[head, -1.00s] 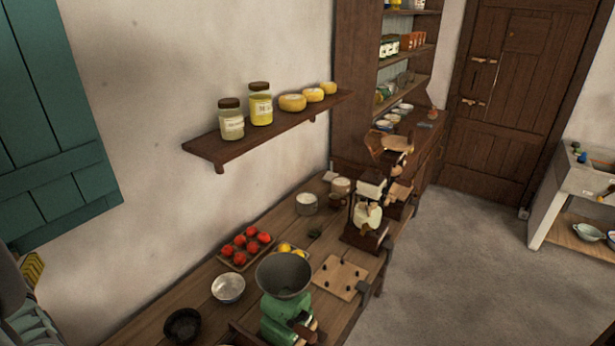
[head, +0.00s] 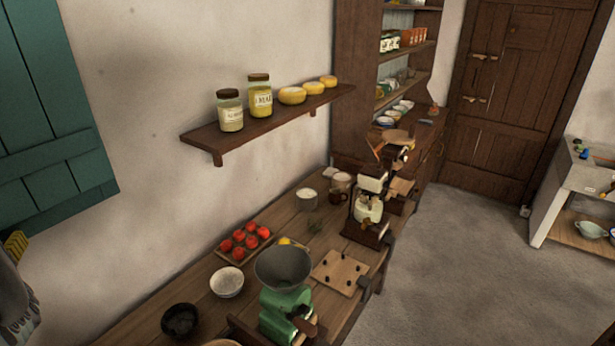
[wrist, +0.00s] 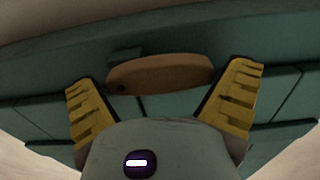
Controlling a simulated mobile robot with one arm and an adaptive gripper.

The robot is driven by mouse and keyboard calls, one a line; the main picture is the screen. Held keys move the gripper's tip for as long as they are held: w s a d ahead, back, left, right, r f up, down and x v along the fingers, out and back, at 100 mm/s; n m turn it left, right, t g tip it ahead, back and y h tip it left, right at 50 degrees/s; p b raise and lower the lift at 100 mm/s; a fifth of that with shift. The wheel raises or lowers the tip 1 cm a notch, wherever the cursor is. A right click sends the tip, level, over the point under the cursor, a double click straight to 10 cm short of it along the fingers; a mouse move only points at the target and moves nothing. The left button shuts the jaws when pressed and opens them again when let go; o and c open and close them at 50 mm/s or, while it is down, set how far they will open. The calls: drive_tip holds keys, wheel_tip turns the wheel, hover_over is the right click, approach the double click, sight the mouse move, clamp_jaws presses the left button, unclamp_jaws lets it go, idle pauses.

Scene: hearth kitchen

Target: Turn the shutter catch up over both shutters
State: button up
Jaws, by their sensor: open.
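The teal shutters (wrist: 50,65) span the wrist view, and part of one shutter (head: 55,120) shows at the left edge of the head view. The shutter catch (wrist: 160,74), a short brown wooden bar with a dark spot near its left end, lies crosswise on the teal wood in the wrist view. My gripper (wrist: 162,88) is open, with one yellow-padded finger on each side of the catch. I cannot tell whether either finger touches it. In the head view only one yellow finger pad and part of my gripper show at the lower left; the catch is out of that picture.
A wall shelf (head: 270,125) with jars and yellow cheeses juts out right of the shutter. Below, a wooden worktop (head: 205,303) holds a green grinder (head: 285,310), a tomato tray (head: 222,256) and bowls. Bare wall lies between the shutter and shelf.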

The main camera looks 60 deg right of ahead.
drive_tip(key=shift+d, duration=0.1)
drive_tip(key=c, duration=1)
drive_tip(key=shift+f, duration=0.1)
